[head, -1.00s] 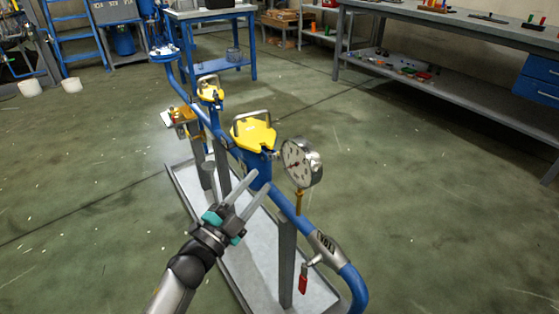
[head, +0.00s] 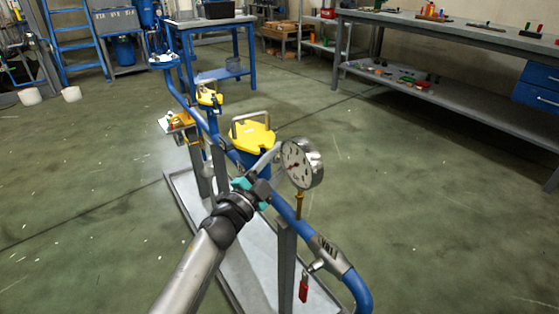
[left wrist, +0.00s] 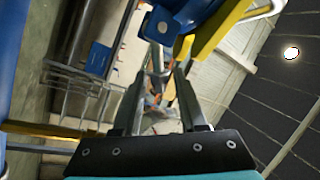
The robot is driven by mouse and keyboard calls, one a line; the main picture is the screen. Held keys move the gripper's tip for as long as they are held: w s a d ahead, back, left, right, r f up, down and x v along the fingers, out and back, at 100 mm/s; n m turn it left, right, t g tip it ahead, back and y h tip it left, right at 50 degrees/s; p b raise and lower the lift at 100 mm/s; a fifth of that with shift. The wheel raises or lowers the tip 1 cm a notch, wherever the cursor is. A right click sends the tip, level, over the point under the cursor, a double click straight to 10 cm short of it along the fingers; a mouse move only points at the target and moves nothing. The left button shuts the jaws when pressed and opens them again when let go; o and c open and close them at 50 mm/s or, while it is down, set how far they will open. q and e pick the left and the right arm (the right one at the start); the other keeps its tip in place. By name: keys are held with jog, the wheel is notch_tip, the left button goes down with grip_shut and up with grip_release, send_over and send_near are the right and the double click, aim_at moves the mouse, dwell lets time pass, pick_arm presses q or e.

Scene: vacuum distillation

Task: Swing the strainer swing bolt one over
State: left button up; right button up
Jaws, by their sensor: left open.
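The strainer is a blue body with a yellow lid (head: 254,138) and a metal handle, on the blue pipe line. In the left wrist view the blue body (left wrist: 172,20) and yellow lid (left wrist: 225,28) fill the top. My left gripper (head: 270,157) is open just below the lid, beside the blue body and left of the gauge. In the left wrist view its fingers (left wrist: 160,85) point up toward the body's underside. A grey rod-like part (left wrist: 157,58) shows between the fingertips; I cannot tell whether it is the swing bolt or touches them. My right gripper is out of view.
A round pressure gauge (head: 301,164) stands close right of my gripper. A smaller yellow-lidded fitting (head: 209,97) is farther back. The floor to the right is clear.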

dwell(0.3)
pick_arm(q)
grip_shut()
dwell(0.3)
